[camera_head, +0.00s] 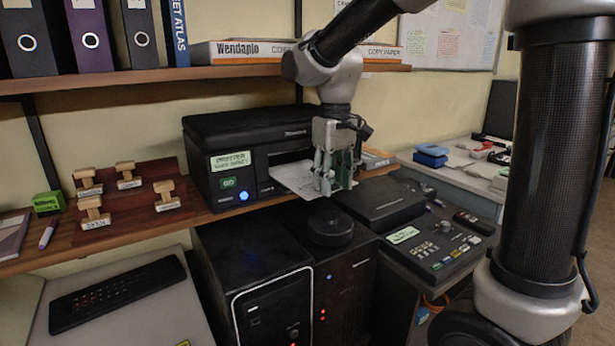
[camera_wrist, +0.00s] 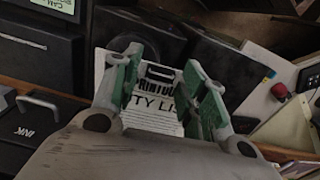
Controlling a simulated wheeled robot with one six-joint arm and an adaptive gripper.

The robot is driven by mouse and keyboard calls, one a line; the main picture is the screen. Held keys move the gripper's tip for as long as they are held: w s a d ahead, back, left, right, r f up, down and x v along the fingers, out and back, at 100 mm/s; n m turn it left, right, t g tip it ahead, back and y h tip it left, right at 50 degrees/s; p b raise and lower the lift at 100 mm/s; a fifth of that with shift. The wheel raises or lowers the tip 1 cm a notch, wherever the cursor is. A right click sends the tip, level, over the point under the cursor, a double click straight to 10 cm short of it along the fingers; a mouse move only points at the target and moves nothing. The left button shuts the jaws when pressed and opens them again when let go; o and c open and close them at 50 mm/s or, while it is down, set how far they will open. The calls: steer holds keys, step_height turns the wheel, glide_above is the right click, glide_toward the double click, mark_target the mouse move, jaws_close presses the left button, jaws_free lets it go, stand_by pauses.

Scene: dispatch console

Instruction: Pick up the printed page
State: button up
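The printed page (camera_head: 293,178) is a white sheet sticking out of the front slot of the black printer (camera_head: 250,122). My gripper (camera_head: 333,186) points down at the page's outer right end and hides part of it. In the wrist view my gripper (camera_wrist: 160,62) has its two green-padded fingers spread apart. The page (camera_wrist: 152,112), with large black lettering, shows in the gap between them. The fingers look open; I cannot tell whether either touches the paper.
Wooden stamps (camera_head: 127,176) stand on the shelf left of the printer. A black computer tower (camera_head: 255,280), a round black object (camera_head: 330,228) and a control panel (camera_head: 436,245) sit below and to the right. Binders (camera_head: 88,36) and boxes fill the upper shelf.

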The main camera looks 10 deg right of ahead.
steer(key=c, duration=0.6)
steer(key=shift+s, duration=0.1)
steer(key=s+d, duration=0.2)
steer(key=s, duration=0.5)
steer(key=shift+s+d, duration=0.2)
steer(key=shift+d, duration=0.05)
stand_by(0.5)
steer(key=shift+r, duration=0.1)
step_height(320, 180, up, 7)
steer(key=shift+r, duration=0.2)
stand_by(0.7)
